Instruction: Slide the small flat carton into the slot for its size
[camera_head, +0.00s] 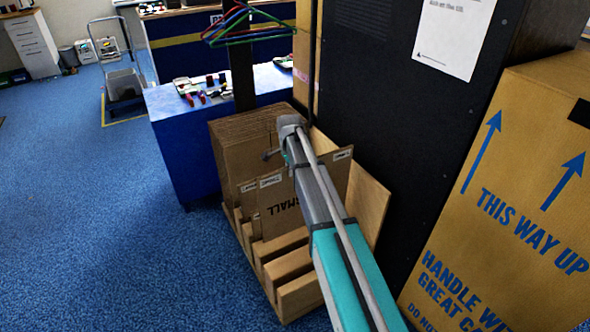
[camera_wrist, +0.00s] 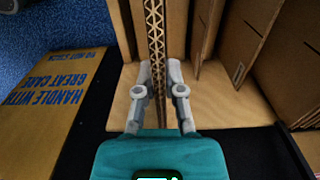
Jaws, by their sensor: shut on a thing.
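My gripper (camera_wrist: 157,92) is shut on a flat brown carton (camera_wrist: 155,42), taken to be the small flat carton. In the wrist view its corrugated edge runs upright between the two fingers. The rack has several slots and label tabs. My gripper in the head view (camera_head: 273,148) is partly hidden, and the carton's lower edge is not clear.
More flat cartons (camera_head: 237,150) stand at the rack's left. A black cabinet (camera_head: 400,110) rises close behind, and a large "THIS WAY UP" box (camera_head: 505,215) stands at right. A blue table (camera_head: 180,125) with small items is at back left. Blue floor is clear at left.

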